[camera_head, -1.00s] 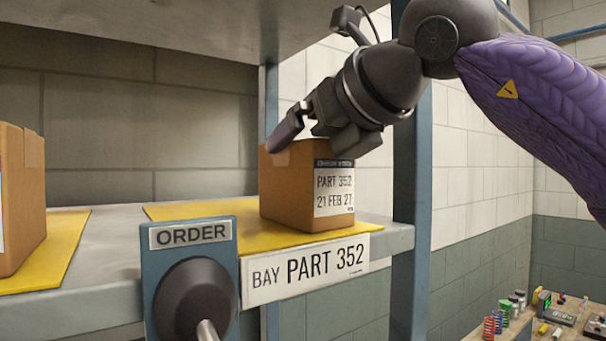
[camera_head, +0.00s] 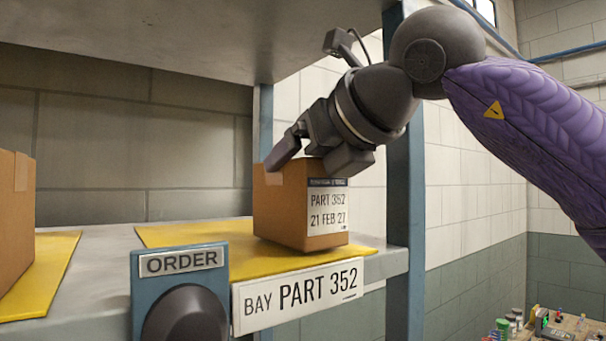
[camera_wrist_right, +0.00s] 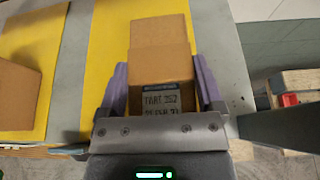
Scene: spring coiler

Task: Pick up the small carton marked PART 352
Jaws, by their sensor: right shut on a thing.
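The small brown carton marked PART 352 (camera_head: 280,207) is upright over the yellow mat of its shelf bay. Its white label reads PART 352, 21 FEB 27. My right gripper (camera_head: 312,160) comes down from the upper right and is shut on the carton's upper part. In the right wrist view the carton (camera_wrist_right: 160,60) sits between the two purple fingers of this gripper (camera_wrist_right: 161,82), with its label towards the palm. Whether its bottom touches the mat or is slightly off it, I cannot tell. My left gripper is out of view.
A second brown carton (camera_head: 14,215) stands on another yellow mat (camera_head: 50,270) at the left. A blue post (camera_head: 404,200) stands close to my right arm. An upper shelf (camera_head: 180,30) hangs overhead. The ORDER panel (camera_head: 180,264) with a dark knob (camera_head: 187,315) is in front.

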